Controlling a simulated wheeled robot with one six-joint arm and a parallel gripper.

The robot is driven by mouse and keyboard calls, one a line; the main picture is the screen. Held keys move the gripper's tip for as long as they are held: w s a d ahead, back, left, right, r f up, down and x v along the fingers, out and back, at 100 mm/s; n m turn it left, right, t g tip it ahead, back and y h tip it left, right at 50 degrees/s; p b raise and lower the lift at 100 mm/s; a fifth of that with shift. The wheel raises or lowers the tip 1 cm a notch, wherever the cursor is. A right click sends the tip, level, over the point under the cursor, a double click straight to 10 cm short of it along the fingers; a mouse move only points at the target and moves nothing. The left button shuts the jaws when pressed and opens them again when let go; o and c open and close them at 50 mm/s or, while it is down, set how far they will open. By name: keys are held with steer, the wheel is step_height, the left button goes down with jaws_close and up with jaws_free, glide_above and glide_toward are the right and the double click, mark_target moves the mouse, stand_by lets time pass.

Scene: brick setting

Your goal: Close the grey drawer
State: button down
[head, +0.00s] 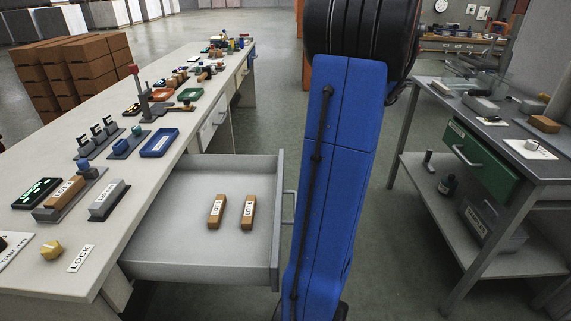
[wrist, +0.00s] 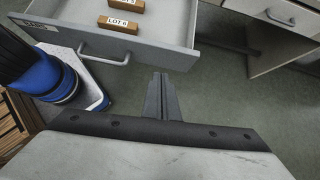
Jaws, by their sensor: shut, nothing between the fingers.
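The grey drawer (head: 178,238) is pulled out from the long workbench on the left, with its handle (head: 289,206) on the front panel. Two brown labelled blocks (head: 215,212) (head: 249,212) lie inside. In the wrist view the drawer's front panel (wrist: 150,54) and bar handle (wrist: 104,58) are at the top. My gripper (wrist: 161,76) is shut and empty, outside the drawer and to the right of the handle in that view. I cannot tell how far it is from the panel. In the head view my gripper does not show.
The workbench top (head: 120,220) carries labelled blocks, trays and small parts. A metal side table (head: 480,115) with a green drawer (head: 478,160) stands at right. Floor between (head: 395,240) is largely clear. Stacked brown boxes (head: 72,68) stand behind the bench.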

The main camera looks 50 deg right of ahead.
steer(key=w+r+x, duration=0.1)
steer(key=x, duration=1)
steer(key=shift+w+a+m+t, duration=0.3)
steer(key=shift+w+a+m, duration=0.05)
steer(key=shift+a+m, duration=0.1)
steer(key=shift+f, duration=0.1)
steer(key=w+a, duration=2.3)
steer(key=w, duration=0.4)
steer(key=shift+w+a, duration=0.25)
steer(key=shift+a, duration=0.1)
